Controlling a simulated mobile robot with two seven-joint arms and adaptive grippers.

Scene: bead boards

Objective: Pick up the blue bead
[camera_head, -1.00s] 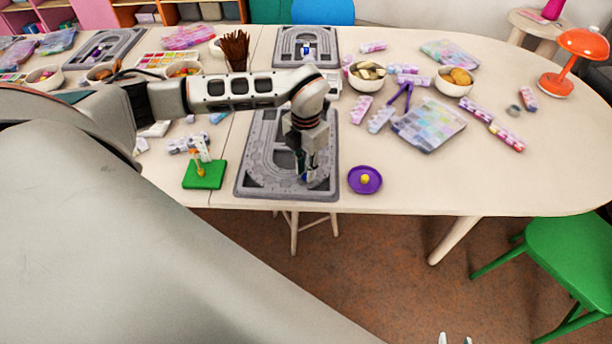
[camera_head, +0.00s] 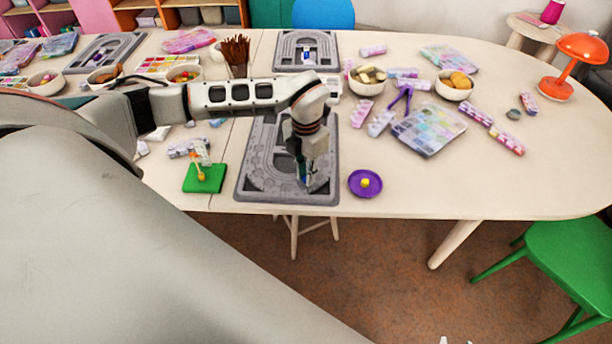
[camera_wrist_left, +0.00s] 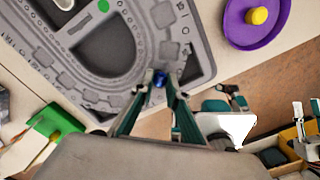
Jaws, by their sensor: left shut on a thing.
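My left gripper (camera_head: 306,183) is over the front right part of the grey bead board (camera_head: 262,188), pointing down. In the left wrist view its fingertips (camera_wrist_left: 160,80) are closed together on a small blue bead (camera_wrist_left: 159,77). The bead is at the board's edge in that view; whether it touches the board or hangs just above it I cannot tell. In the head view the fingers mostly hide the bead. Pale tips at the bottom edge of the head view seem to be my right gripper (camera_head: 457,341), too cut off to read.
Bowls, bead tubes and a sorting box (camera_head: 430,128) lie behind right. The table's front right is clear.

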